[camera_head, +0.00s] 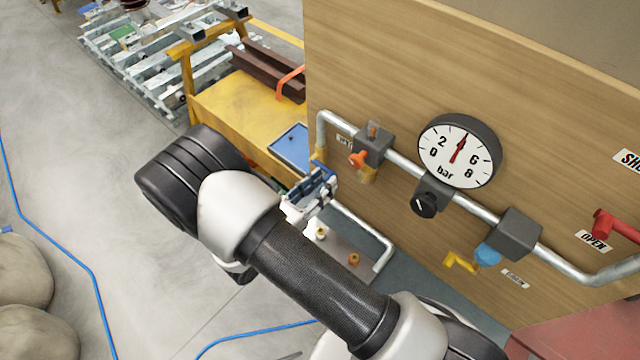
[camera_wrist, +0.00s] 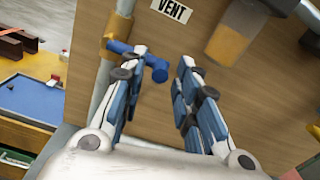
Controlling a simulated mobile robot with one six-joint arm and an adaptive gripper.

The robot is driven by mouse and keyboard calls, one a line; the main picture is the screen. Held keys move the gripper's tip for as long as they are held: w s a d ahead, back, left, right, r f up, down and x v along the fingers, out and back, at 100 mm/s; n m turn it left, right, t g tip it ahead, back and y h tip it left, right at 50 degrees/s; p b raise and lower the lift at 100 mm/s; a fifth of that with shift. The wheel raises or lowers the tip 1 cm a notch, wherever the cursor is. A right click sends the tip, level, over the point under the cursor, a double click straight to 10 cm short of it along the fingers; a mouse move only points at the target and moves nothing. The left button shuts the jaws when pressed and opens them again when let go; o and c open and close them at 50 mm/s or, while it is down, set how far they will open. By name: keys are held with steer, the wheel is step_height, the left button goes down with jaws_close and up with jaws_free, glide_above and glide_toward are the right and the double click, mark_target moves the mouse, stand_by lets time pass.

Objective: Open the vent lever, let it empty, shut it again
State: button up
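The vent lever (camera_wrist: 157,70) is a short blue handle on a brass valve body (camera_wrist: 117,32) on the vertical pipe, left of the VENT label (camera_wrist: 172,9) in the wrist view. In the head view my gripper (camera_head: 318,190) is below the brass valve (camera_head: 319,155) and hides most of the lever. The pressure gauge (camera_head: 457,150) has its red needle near the top, between 2 and 6 bar.
Right of the vent are an orange knob (camera_head: 358,159), an amber bowl (camera_wrist: 230,45), a black knob (camera_head: 425,205), a yellow lever (camera_head: 458,262) and a red lever (camera_head: 610,226) by OPEN. A yellow cart (camera_head: 235,105) stands behind. A blue hose (camera_head: 65,260) lies on the floor.

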jaws_close()
